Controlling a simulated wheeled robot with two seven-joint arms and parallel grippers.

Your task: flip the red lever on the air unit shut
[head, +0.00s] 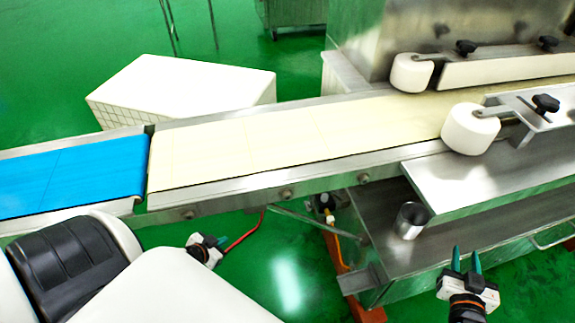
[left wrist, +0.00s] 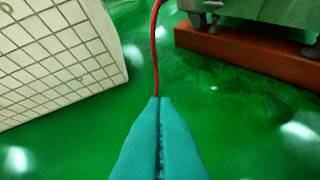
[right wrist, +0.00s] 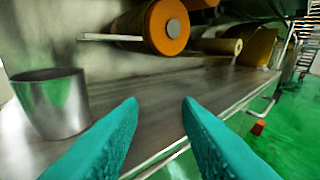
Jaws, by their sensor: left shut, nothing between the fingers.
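The air unit (head: 326,203) is a small dark fitting with a yellowish part, under the conveyor's near edge in the head view. I cannot make out its red lever in any view. My left gripper (head: 220,241) is below the conveyor, left of the air unit and apart from it. In the left wrist view its teal fingers (left wrist: 160,100) are pressed together with nothing between them. My right gripper (head: 466,258) is at the lower right. In the right wrist view its teal fingers (right wrist: 160,103) are apart and empty.
A red hose (head: 246,233) hangs near my left gripper and shows beyond its fingertips in the left wrist view (left wrist: 155,45). A metal cup (head: 410,221) stands on the machine's lower shelf (head: 460,238). The conveyor (head: 290,140) runs above. A white tiled block (left wrist: 60,55) stands at left.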

